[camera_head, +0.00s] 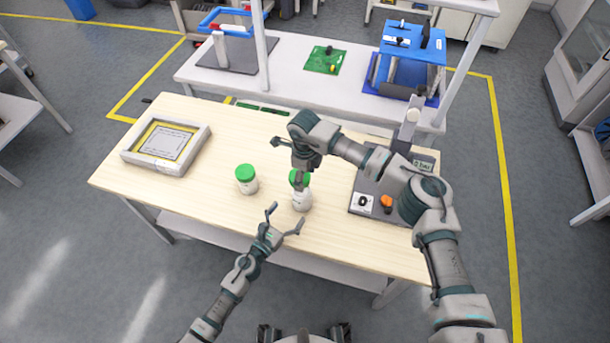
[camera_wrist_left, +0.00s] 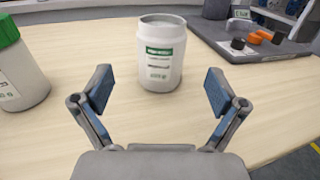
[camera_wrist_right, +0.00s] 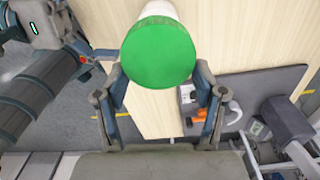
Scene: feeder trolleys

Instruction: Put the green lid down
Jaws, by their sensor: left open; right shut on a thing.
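A green lid (camera_head: 296,177) is held in my right gripper (camera_head: 300,172), above an open white jar (camera_head: 302,201). The right wrist view shows the lid (camera_wrist_right: 158,52) between the fingers, with part of a white jar behind it. In the left wrist view the white jar (camera_wrist_left: 162,55) stands upright with its mouth uncovered; the held lid is out of that view. My left gripper (camera_head: 285,217) is open and empty at the table's front edge, its fingers pointing toward the open jar without touching it.
A second white jar with a green lid (camera_head: 246,178) stands left of the open jar. A grey-framed tray (camera_head: 168,147) lies at the table's left. A dark scale plate (camera_head: 382,187) with small parts is at the right. Bare tabletop (camera_head: 215,205) lies between the tray and jars.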

